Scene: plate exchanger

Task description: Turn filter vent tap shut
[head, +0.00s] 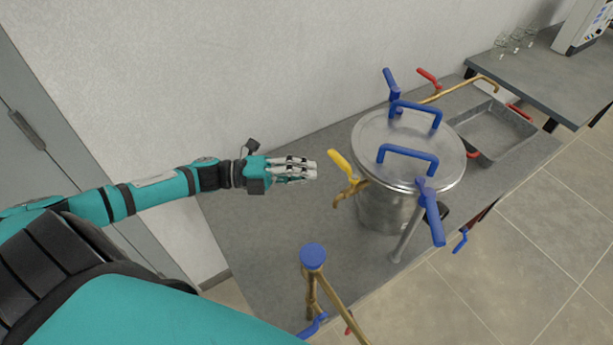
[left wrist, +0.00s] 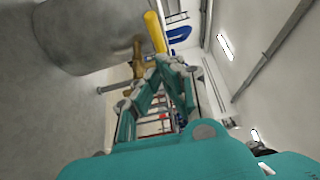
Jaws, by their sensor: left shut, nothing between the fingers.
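A yellow lever (head: 342,163) on a brass tap (head: 351,190) sticks out from the left side of the steel filter pot (head: 378,208). The lever slants up and to the left. In the left wrist view the yellow lever (left wrist: 155,32) and brass body (left wrist: 137,57) stand beside the pot wall (left wrist: 80,40). No label shows which tap is the vent. My left gripper (head: 313,170) is shut and empty just left of the lever, with a small gap in the head view. Its fingers (left wrist: 167,64) appear near the lever in the left wrist view. My right gripper is out of view.
The pot's lid has blue handles (head: 408,155) and blue levered clamps (head: 432,212). A brass pipe with a blue round cap (head: 313,255) stands in front. A grey tray (head: 493,132) lies behind right. The grey bench (head: 262,235) is bare left of the pot.

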